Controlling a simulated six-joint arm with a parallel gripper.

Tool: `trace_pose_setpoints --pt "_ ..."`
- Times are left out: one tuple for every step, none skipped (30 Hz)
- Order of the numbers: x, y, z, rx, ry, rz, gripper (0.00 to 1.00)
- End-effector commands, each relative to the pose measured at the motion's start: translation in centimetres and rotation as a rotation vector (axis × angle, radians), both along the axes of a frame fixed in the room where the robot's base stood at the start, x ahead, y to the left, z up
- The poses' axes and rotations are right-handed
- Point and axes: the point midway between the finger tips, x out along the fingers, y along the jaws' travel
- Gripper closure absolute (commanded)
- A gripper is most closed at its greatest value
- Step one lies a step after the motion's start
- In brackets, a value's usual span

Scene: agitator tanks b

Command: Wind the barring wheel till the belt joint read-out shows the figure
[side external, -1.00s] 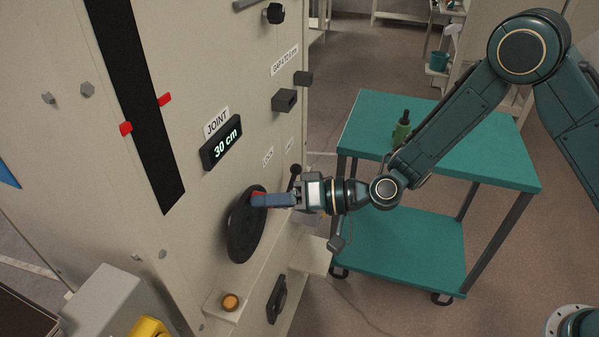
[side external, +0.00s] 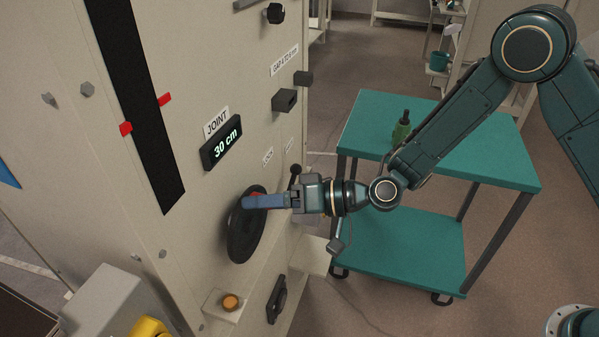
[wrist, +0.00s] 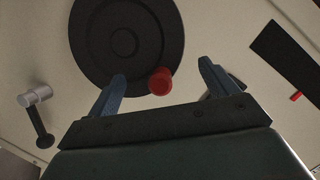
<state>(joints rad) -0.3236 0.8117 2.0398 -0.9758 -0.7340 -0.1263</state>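The black barring wheel (side external: 240,238) is on the pale machine panel, with a red knob on its face near the rim. The wrist view shows the wheel (wrist: 95,50) and the knob (wrist: 160,82) closely. My gripper (side external: 246,202) is at the wheel's upper part in the side view. In the wrist view my gripper (wrist: 162,70) is open, its two blue fingers apart on either side of the knob, with visible gaps. The joint read-out (side external: 222,144) shows 30 cm. A black belt (side external: 135,110) runs down the panel between two red markers.
A lever (side external: 294,172) stands close to the wheel, behind my gripper; it also shows in the wrist view (wrist: 38,115). An orange button (side external: 230,302) is on a ledge below. A teal cart (side external: 470,150) carrying a green bottle (side external: 401,128) stands to the right.

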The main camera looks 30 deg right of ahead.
Motion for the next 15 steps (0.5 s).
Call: trace_pose_setpoints --pt "0.00 0.00 0.01 0.000 0.000 0.000 0.09" --pt "0.00 0.00 0.01 0.000 0.000 0.000 0.09" --pt "0.00 0.00 0.01 0.000 0.000 0.000 0.09" --pt "0.01 0.00 0.02 0.000 0.000 0.000 0.09" --pt "0.01 0.00 0.02 0.000 0.000 0.000 0.09" --pt "0.01 0.00 0.02 0.000 0.000 0.000 0.09" --pt "0.01 0.00 0.02 0.000 0.000 0.000 0.09" --pt "0.00 0.00 0.03 0.000 0.000 0.000 0.09" --pt "-0.01 -0.03 0.03 0.000 0.000 0.000 0.09" --pt "-0.03 -0.05 0.03 0.000 0.000 0.000 0.09" --pt "-0.06 -0.09 0.02 0.000 0.000 0.000 0.09" --pt "-0.12 -0.16 0.01 0.000 0.000 0.000 0.09" --pt "-0.18 -0.24 0.00 -0.001 0.000 -0.001 0.09" --pt "-0.26 -0.33 0.00 -0.001 0.000 -0.001 0.09" --pt "-0.39 -0.47 -0.03 0.000 0.001 -0.001 0.09"
